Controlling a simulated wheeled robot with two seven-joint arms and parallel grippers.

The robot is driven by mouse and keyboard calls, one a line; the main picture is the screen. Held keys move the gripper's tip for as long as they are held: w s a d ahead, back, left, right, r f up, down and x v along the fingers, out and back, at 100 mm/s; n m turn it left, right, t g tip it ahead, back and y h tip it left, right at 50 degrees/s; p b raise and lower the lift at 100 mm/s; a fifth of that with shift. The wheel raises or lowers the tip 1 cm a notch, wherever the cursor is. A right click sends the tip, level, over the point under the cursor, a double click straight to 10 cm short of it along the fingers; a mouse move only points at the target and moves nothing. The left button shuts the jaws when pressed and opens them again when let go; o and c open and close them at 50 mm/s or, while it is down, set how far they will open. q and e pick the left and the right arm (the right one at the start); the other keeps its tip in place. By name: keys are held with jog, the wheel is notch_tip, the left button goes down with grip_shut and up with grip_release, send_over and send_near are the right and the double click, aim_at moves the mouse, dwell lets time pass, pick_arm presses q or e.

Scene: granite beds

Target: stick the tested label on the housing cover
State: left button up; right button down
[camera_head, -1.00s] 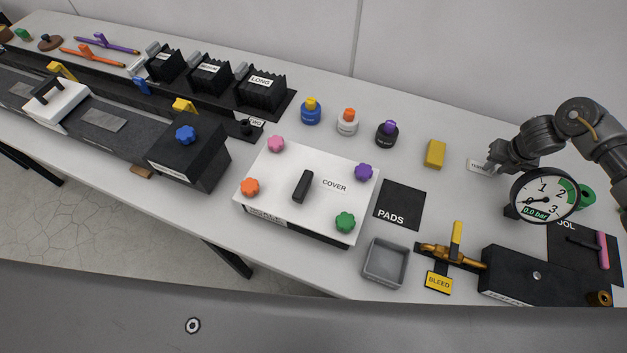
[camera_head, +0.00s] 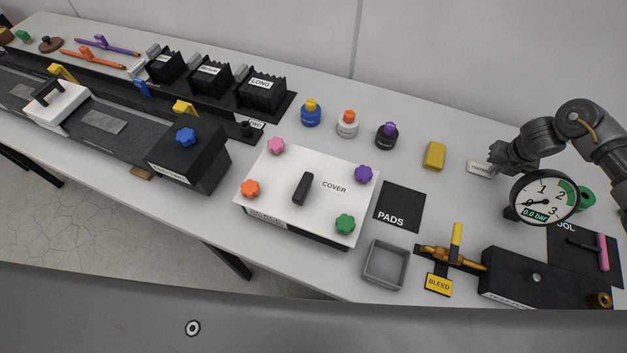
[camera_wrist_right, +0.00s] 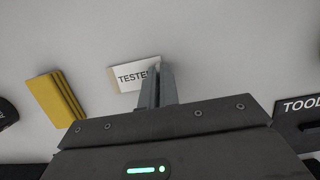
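The housing cover (camera_head: 290,215) is a white plate marked COVER with a black handle (camera_head: 302,188) and coloured knobs at its corners, lying near the middle of the bench. The tested label (camera_head: 480,169) is a small white tag on the right rear of the bench. Its text is partly covered by a finger in the right wrist view (camera_wrist_right: 128,77). My right gripper (camera_head: 490,166) is at the label's right end. In the wrist view its fingers (camera_wrist_right: 158,75) are together, with the label's edge between them. My left gripper is out of view.
A yellow block (camera_head: 434,155) lies left of the label. Three small capped bottles, one of them orange-capped (camera_head: 347,122), stand behind the cover. A black PADS mat (camera_head: 401,207) lies right of the cover. A pressure gauge (camera_head: 544,197) stands in front of my right arm.

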jog(key=shift+s+d+r+p, duration=0.1)
jog(key=shift+d+r+p, duration=0.15)
jog(key=shift+r+p, duration=0.5)
jog(key=shift+s+d+r+p, duration=0.15)
jog(key=shift+r+p, duration=0.3)
jog(key=shift+r, duration=0.45)
jog(key=shift+w+r, duration=0.15)
dwell(0.4)
jog(key=shift+w+p+v, duration=0.25)
jog(key=shift+p+v, duration=0.85)
jog(key=shift+v, duration=0.05)
jog(key=shift+w+p+v, duration=0.25)
jog(key=shift+p+v, duration=0.8)
jog(key=shift+v, duration=0.15)
jog(key=shift+d, duration=0.2)
